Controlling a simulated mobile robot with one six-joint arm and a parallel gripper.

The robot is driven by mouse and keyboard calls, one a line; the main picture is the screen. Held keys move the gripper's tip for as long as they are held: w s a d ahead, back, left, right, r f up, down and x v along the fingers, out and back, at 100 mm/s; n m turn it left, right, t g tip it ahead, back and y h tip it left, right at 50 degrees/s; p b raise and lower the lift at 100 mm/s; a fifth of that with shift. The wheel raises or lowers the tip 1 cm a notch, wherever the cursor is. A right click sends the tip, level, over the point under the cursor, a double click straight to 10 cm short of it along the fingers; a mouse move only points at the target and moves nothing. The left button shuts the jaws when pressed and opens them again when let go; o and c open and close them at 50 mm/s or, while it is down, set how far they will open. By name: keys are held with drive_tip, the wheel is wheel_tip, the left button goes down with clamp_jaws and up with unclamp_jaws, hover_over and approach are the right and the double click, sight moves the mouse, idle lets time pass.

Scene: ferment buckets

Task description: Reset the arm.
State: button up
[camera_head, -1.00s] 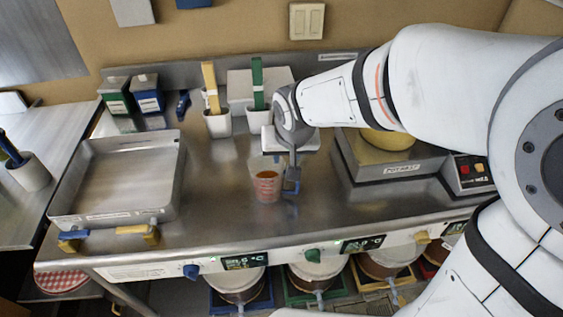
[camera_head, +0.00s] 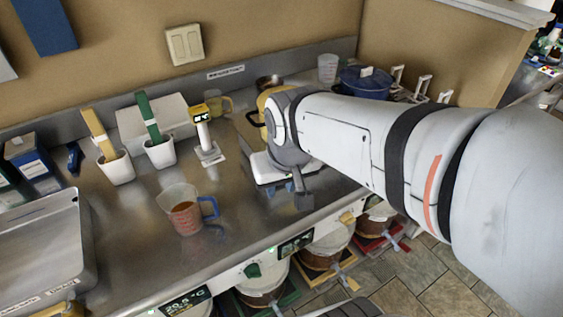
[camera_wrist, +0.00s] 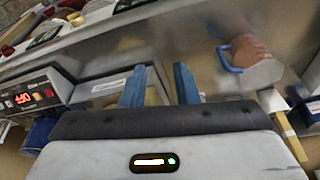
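My gripper (camera_head: 281,188) hangs above the steel bench at the front of the scale area. In the wrist view its two blue fingers (camera_wrist: 159,84) are spread apart with nothing held between them. A clear measuring cup (camera_head: 181,212) with a blue handle and amber-brown liquid stands upright on the bench, left of my gripper and apart from it. The cup also shows in the wrist view (camera_wrist: 254,62), at upper right.
White holders with a yellow (camera_head: 98,132) and a green tool (camera_head: 147,116) stand at the back, beside a yellow-topped meter (camera_head: 201,122). A steel tray (camera_head: 40,250) is at left. A blue pot (camera_head: 364,84) stands at back right. Buckets (camera_head: 327,247) sit below the bench front.

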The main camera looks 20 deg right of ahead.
drive_tip(key=shift+m, duration=0.3)
drive_tip(key=s+d, duration=0.1)
drive_tip(key=s, duration=0.1)
drive_tip(key=s+d+f, duration=0.1)
drive_tip(key=s, duration=0.1)
drive_tip(key=shift+d, duration=0.4)
drive_tip(key=shift+w, duration=0.1)
idle(0.5)
